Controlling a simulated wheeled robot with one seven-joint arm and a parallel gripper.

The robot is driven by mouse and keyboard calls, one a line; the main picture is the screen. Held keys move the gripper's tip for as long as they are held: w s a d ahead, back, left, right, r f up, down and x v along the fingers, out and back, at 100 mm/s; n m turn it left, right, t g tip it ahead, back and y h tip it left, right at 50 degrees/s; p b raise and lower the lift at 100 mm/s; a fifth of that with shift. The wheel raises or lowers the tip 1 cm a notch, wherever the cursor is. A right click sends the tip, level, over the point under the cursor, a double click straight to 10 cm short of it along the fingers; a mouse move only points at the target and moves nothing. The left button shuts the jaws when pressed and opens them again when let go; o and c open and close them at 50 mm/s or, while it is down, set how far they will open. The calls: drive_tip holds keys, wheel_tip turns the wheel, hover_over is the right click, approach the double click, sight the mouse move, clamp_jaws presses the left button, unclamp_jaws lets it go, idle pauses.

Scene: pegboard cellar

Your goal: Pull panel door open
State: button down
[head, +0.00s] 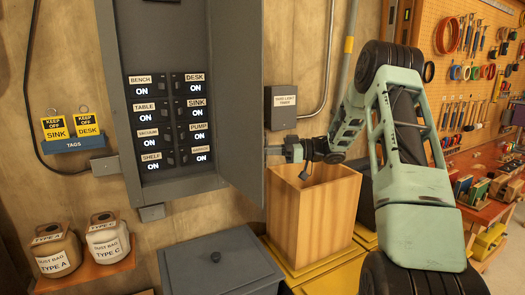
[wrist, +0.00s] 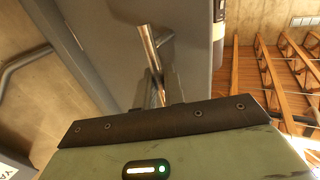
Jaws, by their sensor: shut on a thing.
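The grey electrical panel (head: 115,60) hangs on the wall in the head view, with its rows of labelled breakers (head: 172,122) exposed, all reading ON. Its grey panel door (head: 235,90) stands open on the right side, jutting out from the box. My gripper (head: 278,150) is at the door's outer face, shut on the door handle, which is mostly hidden in the head view. In the wrist view the handle (wrist: 149,45) is a metal bar running between my two fingers (wrist: 158,92), with the grey door (wrist: 198,65) behind it.
A wooden bin (head: 325,205) stands below my gripper. A grey lidded box (head: 220,265) sits below the panel. Dust bag jars (head: 57,250) stand at lower left. A small grey wall box (head: 281,107) and conduit are beside the door. A tool pegboard (head: 470,60) is at right.

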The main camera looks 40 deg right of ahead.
drive_tip(key=shift+w+d+r, duration=0.15)
drive_tip(key=shift+d+r, duration=0.05)
drive_tip(key=shift+d, duration=0.15)
drive_tip(key=c, duration=1.6)
unclamp_jaws()
drive_tip(key=shift+f, duration=0.1)
drive_tip(key=b+v, duration=0.7)
drive_tip(key=v, duration=1)
drive_tip(key=shift+d, duration=0.35)
